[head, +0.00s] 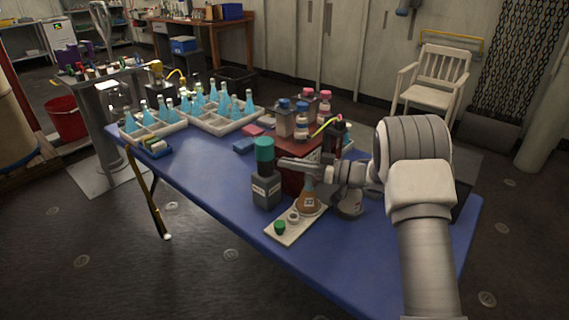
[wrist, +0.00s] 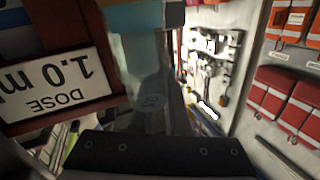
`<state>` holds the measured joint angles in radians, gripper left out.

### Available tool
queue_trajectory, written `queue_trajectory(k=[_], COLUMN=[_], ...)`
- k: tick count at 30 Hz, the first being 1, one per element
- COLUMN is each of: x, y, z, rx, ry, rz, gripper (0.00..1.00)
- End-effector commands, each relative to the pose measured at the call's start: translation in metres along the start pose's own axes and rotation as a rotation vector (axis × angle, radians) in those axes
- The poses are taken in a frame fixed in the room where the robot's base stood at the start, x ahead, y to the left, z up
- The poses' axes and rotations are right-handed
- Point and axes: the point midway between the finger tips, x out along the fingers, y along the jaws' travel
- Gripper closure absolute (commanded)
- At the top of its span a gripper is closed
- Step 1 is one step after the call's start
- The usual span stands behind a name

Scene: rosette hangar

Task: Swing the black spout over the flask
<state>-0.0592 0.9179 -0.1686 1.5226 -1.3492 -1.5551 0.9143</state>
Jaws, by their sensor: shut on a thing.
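The flask (head: 309,203) holds orange-brown liquid and stands upright on a pale tray (head: 287,235), in front of a dark red dispenser box (head: 292,181). My gripper (head: 287,163) reaches in from the right above the flask, beside the grey bottle with a green cap (head: 265,188). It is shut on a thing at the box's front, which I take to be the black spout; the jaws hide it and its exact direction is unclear. In the wrist view the box's label (wrist: 55,82) reads "DOSE 1.0 m", upside down, with a dark bolted bar (wrist: 160,155) below.
The pale tray also bears a green cap (head: 280,227) and a small white ring (head: 293,217). Bottles with blue and pink caps stand on the box. Racks of blue flasks (head: 222,121) fill the table's far left. The blue table (head: 205,172) is clear left of the grey bottle.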

Motion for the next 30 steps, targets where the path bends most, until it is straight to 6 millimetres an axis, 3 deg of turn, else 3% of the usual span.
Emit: queue_trajectory(k=[11,12,17,30], x=[0.0000,0.0000,0.0000,0.0077], y=[0.0009,0.0009,0.0007,-0.0059], z=[0.0000,-0.0001,-0.0001,0.0016], rx=[0.000,0.000,0.000,-0.001], ry=[0.000,0.000,0.000,0.004], rz=[-0.003,-0.002,-0.003,0.020], gripper=[1.00,0.85,0.58,0.58])
